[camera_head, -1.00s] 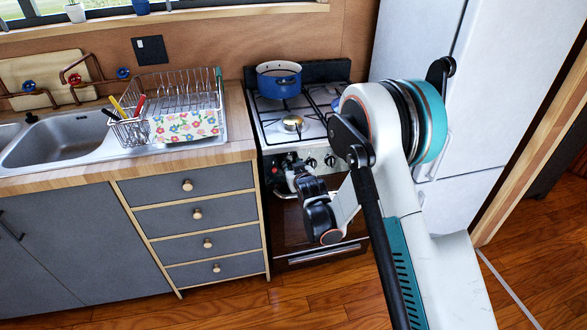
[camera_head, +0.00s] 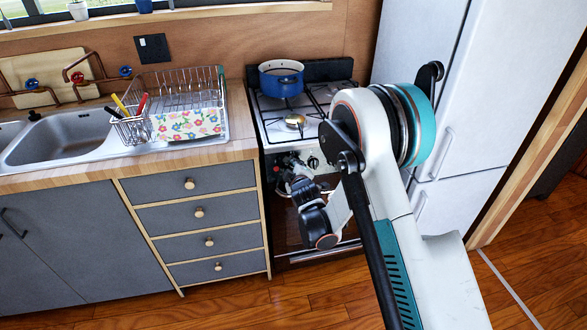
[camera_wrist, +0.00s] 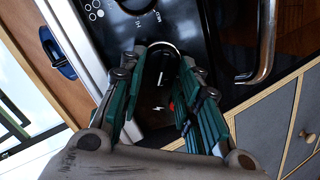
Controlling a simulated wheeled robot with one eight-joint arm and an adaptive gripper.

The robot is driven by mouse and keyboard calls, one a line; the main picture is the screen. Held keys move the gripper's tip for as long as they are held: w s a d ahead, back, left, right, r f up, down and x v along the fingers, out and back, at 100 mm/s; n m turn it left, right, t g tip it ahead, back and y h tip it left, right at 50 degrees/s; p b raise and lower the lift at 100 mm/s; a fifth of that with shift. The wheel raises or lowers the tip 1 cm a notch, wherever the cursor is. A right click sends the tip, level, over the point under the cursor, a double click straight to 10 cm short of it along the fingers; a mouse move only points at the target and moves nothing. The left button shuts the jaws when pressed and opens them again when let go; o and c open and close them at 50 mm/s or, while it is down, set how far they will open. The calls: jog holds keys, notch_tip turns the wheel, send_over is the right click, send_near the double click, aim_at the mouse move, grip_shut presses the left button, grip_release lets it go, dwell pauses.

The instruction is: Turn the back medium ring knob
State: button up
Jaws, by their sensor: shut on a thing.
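The stove (camera_head: 262,135) has a front control panel with knobs. One dark knob (camera_head: 313,162) shows just right of my gripper in the head view. My gripper (camera_head: 285,163) is at the panel's left part. In the wrist view, the green-sided fingers of my gripper (camera_wrist: 163,85) are on both sides of a dark knob (camera_wrist: 162,62) with a white pointer line and a pale rim, and are shut on it. Printed marks (camera_wrist: 95,10) show on the panel above it. Which burner this knob serves cannot be told. My arm hides the panel's right part.
A blue pot (camera_head: 281,80) stands on the back left of the stovetop. An oven handle (camera_wrist: 268,45) sticks out close to my gripper in the wrist view. Drawers (camera_head: 195,185) are to the left and a white fridge (camera_head: 455,130) to the right.

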jog(key=shift+f+n, duration=0.1)
jog(key=shift+n, duration=1)
jog(key=shift+s+a, duration=0.1)
jog(key=o, duration=1)
jog(key=shift+c, duration=0.2)
jog(key=shift+s, duration=0.1)
jog(key=v, duration=0.7)
jog(key=shift+s, duration=0.15)
